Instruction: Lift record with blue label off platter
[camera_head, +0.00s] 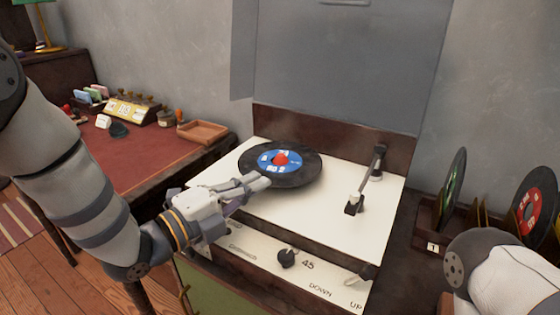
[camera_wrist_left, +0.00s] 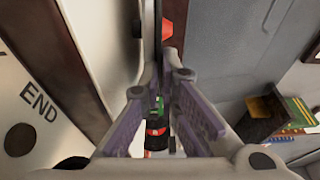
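The black record with a blue label (camera_head: 292,172) lies flat over the platter on the white deck of the turntable (camera_head: 310,215). A red knob (camera_head: 281,159) stands at its centre; it also shows in the left wrist view (camera_wrist_left: 167,29). The platter is hidden beneath the record. My left gripper (camera_head: 258,181) is at the record's near-left edge, fingers slightly apart. In the left wrist view the record is a thin dark line (camera_wrist_left: 158,50) seen edge-on between the fingers, with a narrow gap left. My right gripper is out of view.
The tonearm (camera_head: 371,178) stands right of the record. A dark rack with records, one with a green label (camera_head: 455,187) and one with a red label (camera_head: 535,205), is at the right. A red-topped desk (camera_head: 130,160) with a tray (camera_head: 203,131) is at the left.

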